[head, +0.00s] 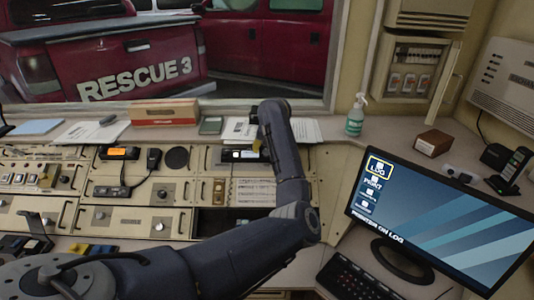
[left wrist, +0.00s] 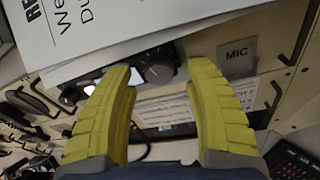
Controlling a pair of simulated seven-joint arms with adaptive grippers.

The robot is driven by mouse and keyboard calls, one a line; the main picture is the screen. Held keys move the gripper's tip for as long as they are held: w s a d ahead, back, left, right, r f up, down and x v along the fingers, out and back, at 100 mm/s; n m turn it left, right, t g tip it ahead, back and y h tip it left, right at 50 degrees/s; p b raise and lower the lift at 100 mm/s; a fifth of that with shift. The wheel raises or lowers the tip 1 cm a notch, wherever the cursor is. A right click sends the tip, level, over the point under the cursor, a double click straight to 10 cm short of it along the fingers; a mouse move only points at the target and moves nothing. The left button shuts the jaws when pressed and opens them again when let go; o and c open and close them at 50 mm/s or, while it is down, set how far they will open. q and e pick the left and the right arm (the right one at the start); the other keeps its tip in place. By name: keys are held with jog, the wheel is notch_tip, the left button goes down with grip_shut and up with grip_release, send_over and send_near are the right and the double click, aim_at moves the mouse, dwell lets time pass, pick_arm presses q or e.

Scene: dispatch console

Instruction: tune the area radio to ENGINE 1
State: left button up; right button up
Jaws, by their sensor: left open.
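A black radio with a pale lit display (head: 238,155) is set in the console's middle panel. My left gripper (head: 257,146) is at its right end, mostly hidden behind my own arm. In the left wrist view the yellow fingers (left wrist: 159,72) are open, with a dark round knob (left wrist: 157,76) of the radio between and beyond their tips. The fingers look apart from the knob; I cannot tell the exact distance. The lit display (left wrist: 78,94) is partly behind the left finger. No channel name or radio label is readable. My right gripper is not in view.
A second radio with an orange display (head: 118,153) and a hand microphone (head: 153,158) lies further left. A printed sheet (left wrist: 95,30) overhangs the knob area. A MIC plate (left wrist: 237,58) is right of the fingers. A monitor (head: 440,225) stands at right.

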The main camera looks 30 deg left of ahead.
pick_arm(q)
jog(key=v, duration=1)
jog(key=shift+s, duration=0.15)
